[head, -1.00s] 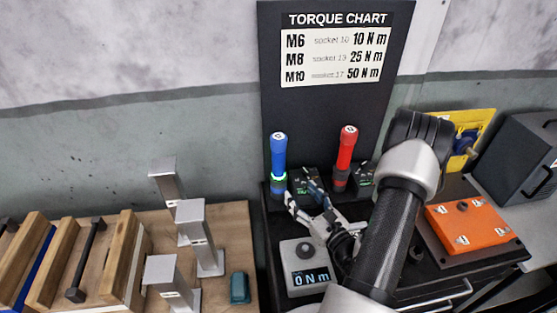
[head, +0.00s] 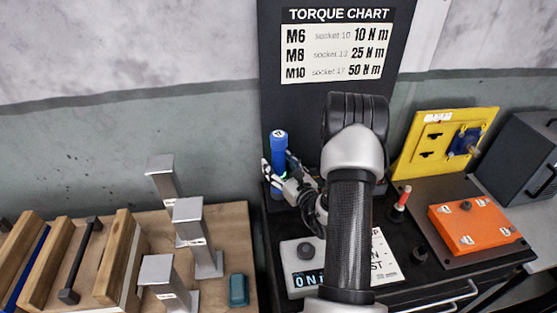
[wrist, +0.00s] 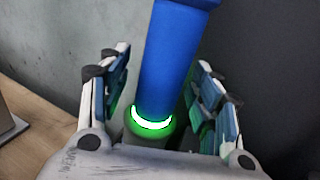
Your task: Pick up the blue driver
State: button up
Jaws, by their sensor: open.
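The blue driver (head: 279,151) stands upright at the back left of the black bench, against the chart board. In the wrist view the blue driver (wrist: 172,62) rises between my fingers, with a glowing green ring at its lower end. My gripper (head: 276,172) is open around it, one finger on each side. In the wrist view my gripper (wrist: 160,95) shows a gap between the driver and each finger. The driver's base is partly hidden by my gripper.
A display box (head: 306,268) stands at the front left of the bench. An orange block (head: 468,228) and a yellow panel (head: 432,140) are to the right. Metal stands (head: 190,215) are on the wooden table at left.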

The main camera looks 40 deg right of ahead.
jog(key=shift+c, duration=0.2)
jog(key=c, duration=1.2)
jog(key=shift+w+r, duration=0.1)
grip_shut()
